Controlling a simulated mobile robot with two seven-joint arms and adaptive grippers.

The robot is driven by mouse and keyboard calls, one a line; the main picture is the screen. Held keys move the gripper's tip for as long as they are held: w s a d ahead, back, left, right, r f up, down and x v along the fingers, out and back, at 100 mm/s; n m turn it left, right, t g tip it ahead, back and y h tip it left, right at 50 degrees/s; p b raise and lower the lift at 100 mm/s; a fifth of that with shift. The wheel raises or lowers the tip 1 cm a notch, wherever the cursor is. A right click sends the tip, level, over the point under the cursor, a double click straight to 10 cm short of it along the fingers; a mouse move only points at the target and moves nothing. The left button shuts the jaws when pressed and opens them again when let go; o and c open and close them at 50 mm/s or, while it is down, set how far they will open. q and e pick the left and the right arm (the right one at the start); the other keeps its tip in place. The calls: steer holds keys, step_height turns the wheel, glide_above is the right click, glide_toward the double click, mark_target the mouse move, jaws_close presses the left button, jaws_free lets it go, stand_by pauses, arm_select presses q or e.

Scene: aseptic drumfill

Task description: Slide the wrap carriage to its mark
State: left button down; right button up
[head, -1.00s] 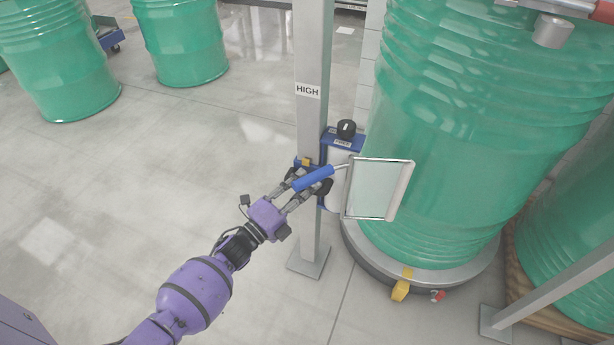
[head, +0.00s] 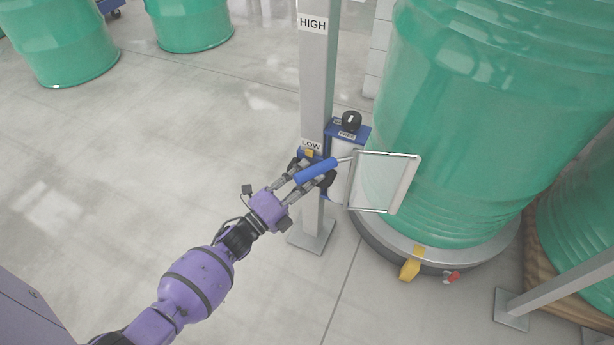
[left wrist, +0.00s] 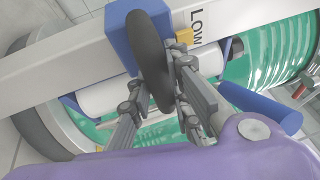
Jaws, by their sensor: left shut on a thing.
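The wrap carriage (head: 347,147) is a blue and white unit on a grey upright post (head: 317,75), with a black knob (head: 351,120) on top. A metal frame (head: 384,182) with clear film sticks out from it on the right. A yellow pointer (head: 309,153) sits just below the LOW label (head: 311,145); the HIGH label (head: 312,24) is far above. In the left wrist view the handle (left wrist: 262,106) shows beside the fingers, with the yellow pointer (left wrist: 184,36) close to LOW. My right gripper is not in view.
A large green drum (head: 480,120) stands on a round grey turntable (head: 440,258) right of the carriage, close to the film frame. A yellow piece (head: 411,267) and a red piece (head: 451,277) are at the turntable's edge.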

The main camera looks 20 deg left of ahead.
arm_select(q)
steer(key=c, duration=1.7)
jaws_free()
steer(key=shift+s+f, duration=0.1)
steer(key=shift+f, duration=0.35)
steer(key=shift+c, duration=0.2)
steer(key=shift+o, duration=0.6)
steer(key=shift+r, duration=0.15)
steer(key=v, duration=1.2)
